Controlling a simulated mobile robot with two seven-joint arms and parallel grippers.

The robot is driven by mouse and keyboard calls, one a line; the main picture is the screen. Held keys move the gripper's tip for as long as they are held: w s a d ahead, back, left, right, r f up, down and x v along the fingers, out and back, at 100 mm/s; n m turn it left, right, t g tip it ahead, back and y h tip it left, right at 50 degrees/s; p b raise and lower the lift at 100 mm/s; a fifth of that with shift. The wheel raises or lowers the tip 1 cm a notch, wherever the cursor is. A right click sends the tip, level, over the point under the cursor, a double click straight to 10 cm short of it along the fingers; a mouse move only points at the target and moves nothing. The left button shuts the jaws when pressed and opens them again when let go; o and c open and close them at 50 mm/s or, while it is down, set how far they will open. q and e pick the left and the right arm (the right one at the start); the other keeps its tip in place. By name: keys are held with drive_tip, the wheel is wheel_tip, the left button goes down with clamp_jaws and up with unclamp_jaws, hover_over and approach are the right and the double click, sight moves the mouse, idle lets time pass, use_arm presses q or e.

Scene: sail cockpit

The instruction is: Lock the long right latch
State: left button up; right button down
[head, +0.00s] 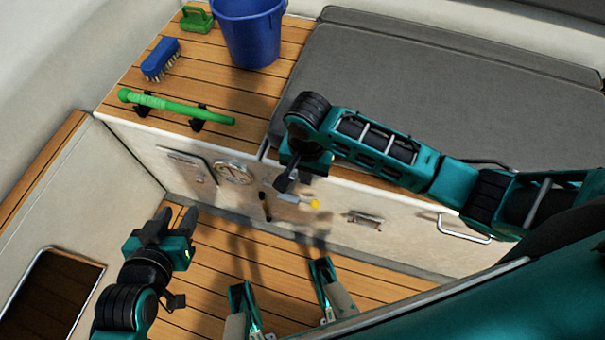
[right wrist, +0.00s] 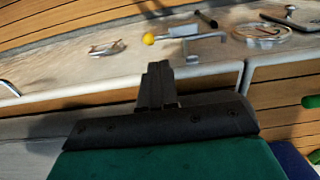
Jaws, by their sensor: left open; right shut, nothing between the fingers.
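On the pale locker front, a metal lever with a yellow knob (head: 314,204) lies roughly along the panel; the knob also shows in the right wrist view (right wrist: 148,39). A smaller metal latch (head: 366,219) sits to its right and also shows in the right wrist view (right wrist: 105,48). I cannot tell for certain which is the long right latch. My right gripper (head: 283,184) is shut and empty; it overlaps the lever's left end in the head view, contact unclear. In the right wrist view its fingers (right wrist: 156,70) appear apart from the lever. My left gripper (head: 177,215) is open and empty, low at left.
A round fitting (head: 233,172) and another metal latch (head: 185,160) are left of the lever, with a black handle (head: 265,207) below. A metal grab rail (head: 463,230) is at right. A blue bucket (head: 248,35), brush (head: 160,60) and green-handled tool (head: 178,108) are on the wooden top.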

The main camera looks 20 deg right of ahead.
sight(307, 202)
wheel_tip(307, 202, down, 12)
drive_tip(key=b, duration=0.5)
drive_tip(key=shift+r, duration=0.2)
use_arm(q)
wheel_tip(307, 202, down, 6)
drive_tip(key=shift+s+r, duration=0.1)
drive_tip(key=shift+r, duration=0.15)
use_arm(e)
drive_tip(key=shift+r, duration=0.1)
drive_tip(key=shift+p, duration=0.55)
drive_tip(key=p, duration=0.3)
drive_tip(key=shift+y, duration=0.4)
drive_tip(key=shift+s+t+p, duration=0.15)
drive_tip(key=shift+t+p, duration=0.25)
drive_tip(key=shift+p, duration=0.2)
drive_tip(key=shift+d+f, duration=0.15)
drive_tip(key=shift+f, duration=0.2)
use_arm(q)
wheel_tip(307, 202, up, 5)
drive_tip(key=shift+r, duration=0.1)
use_arm(e)
drive_tip(key=shift+f+y, duration=0.1)
drive_tip(key=shift+y, duration=0.2)
